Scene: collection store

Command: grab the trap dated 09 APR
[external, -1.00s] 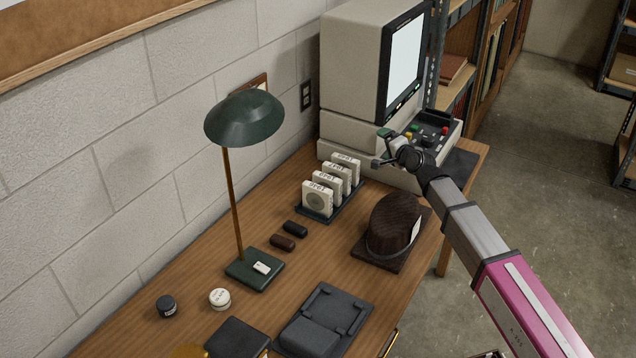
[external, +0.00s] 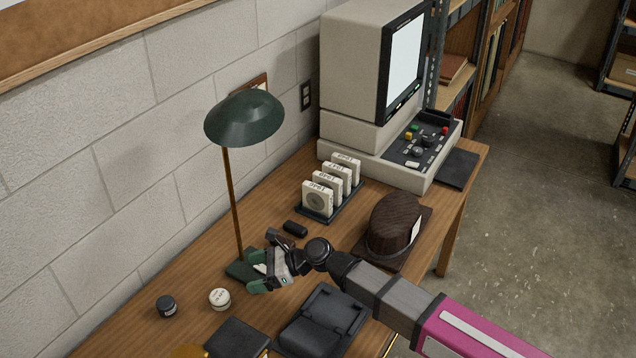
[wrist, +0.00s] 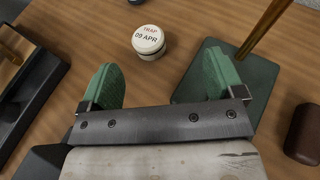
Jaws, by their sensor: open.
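The trap is a small round white tub (external: 220,298) standing on the wooden desk, left of the lamp base. In the wrist view its lid (wrist: 148,39) reads "TRAP 09 APR" in red and black. My gripper (external: 256,274) is over the desk by the lamp base, to the right of the trap in the external view. In the wrist view my gripper (wrist: 163,80) has its two green fingers spread apart with nothing between them. The trap is ahead of the fingertips, roughly between them, and not touched.
The green lamp (external: 244,118) has its base (wrist: 262,85) close to the right finger. A dark round tub (external: 167,306) stands left of the trap. A dark device (external: 322,320), a brown hat-like object (external: 394,225) and a rack of white cartridges (external: 342,213) are also on the desk.

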